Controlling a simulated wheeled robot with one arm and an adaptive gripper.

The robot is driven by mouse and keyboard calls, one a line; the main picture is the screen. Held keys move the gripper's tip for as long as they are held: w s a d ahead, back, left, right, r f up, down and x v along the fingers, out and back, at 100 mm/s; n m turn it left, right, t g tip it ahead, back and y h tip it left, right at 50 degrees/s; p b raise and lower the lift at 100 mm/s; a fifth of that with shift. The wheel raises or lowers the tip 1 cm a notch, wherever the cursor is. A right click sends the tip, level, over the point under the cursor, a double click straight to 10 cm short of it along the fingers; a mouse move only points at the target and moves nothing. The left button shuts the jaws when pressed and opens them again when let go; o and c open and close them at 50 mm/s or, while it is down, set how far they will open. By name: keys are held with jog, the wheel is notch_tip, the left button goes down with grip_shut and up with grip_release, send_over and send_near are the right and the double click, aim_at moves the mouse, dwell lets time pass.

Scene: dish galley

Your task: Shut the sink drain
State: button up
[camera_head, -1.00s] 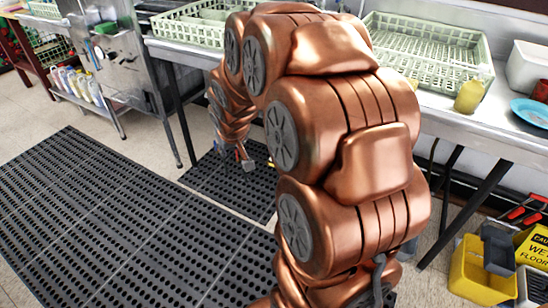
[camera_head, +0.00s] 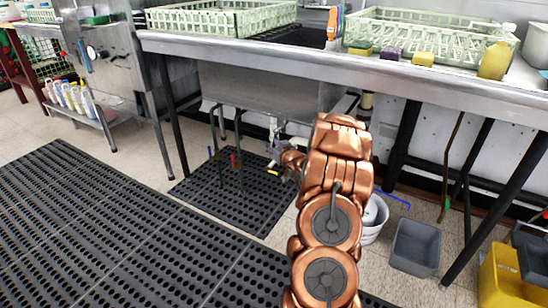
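The steel sink basin (camera_head: 262,92) hangs below the counter, left of my arm. Under it, grey and white drain pipework (camera_head: 273,130) comes down close to the end of my arm. A small yellow part (camera_head: 272,172) shows low beside the pipework; I cannot tell whether it is a drain handle. My gripper (camera_head: 287,176) is under the basin next to this pipework, small and partly hidden by my own copper arm links. I cannot tell whether its fingers are open or touch anything. The drain opening inside the sink is not visible.
The steel counter edge (camera_head: 330,64) runs above my arm. Thin dark legs stand left of the pipework on a black mat (camera_head: 235,205). A white bucket (camera_head: 374,222), a grey bin (camera_head: 415,246) and a yellow mop bucket (camera_head: 502,280) stand right of my arm.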

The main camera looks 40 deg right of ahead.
jog(key=s+d+f+t+b, duration=0.2)
jog(key=d+f, duration=0.1)
jog(key=f, duration=0.2)
jog(key=shift+d+b+x, duration=0.15)
jog(key=shift+b+x, duration=0.6)
jog(key=shift+x, duration=1.15)
jog(key=shift+d+b+x, duration=0.15)
jog(key=shift+b+x, duration=0.55)
jog(key=shift+x, duration=1.2)
jog(key=shift+r, duration=0.1)
grip_shut()
